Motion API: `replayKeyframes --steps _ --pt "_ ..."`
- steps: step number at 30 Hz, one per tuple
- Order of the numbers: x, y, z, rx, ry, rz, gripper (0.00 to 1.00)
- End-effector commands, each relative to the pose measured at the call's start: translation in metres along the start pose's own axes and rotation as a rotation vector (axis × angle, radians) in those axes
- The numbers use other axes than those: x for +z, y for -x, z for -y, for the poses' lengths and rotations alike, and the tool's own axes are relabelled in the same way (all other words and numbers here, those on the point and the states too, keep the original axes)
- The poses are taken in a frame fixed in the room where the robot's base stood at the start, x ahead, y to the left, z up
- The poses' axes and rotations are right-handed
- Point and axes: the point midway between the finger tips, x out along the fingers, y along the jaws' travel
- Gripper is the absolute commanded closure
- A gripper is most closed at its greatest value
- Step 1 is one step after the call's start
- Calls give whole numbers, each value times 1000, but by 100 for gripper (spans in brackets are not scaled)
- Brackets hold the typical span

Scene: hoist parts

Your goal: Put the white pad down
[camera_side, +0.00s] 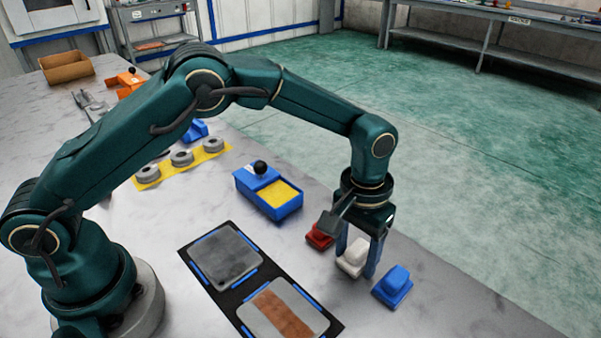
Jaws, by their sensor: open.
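The white pad (353,258) rests on the grey table, between a red piece and a blue piece. My gripper (357,268) points down over it with its two blue fingers open, one on each side of the pad. The fingers partly cover the pad's edges. I cannot tell from this view whether either finger touches it.
Close by are a red piece (319,237) and a blue piece (397,281). A blue box with a yellow inside (283,194) and a black mat with two plates (209,284) lie left. Grey rings (182,158) sit on a yellow strip. The table's right edge is near.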

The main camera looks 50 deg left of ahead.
Motion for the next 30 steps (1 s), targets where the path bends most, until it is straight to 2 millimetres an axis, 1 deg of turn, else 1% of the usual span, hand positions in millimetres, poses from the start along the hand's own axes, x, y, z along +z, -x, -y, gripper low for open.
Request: replayKeyframes --steps 1,2,5,12,15,21,25,28,30 --pt "0 -1 6 -16 -3 2 16" --pt "-1 3 6 -16 -4 2 16" --pt "-1 23 4 -13 -4 -1 16" --pt "-2 81 2 -10 -4 -5 16" --pt "-1 99 2 -10 -4 -2 16" --pt "-1 117 1 -10 -4 0 16" --pt "0 124 3 -9 -4 -2 16" --pt "2 135 9 -3 -3 -19 16" --pt "6 147 19 5 0 -43 16"
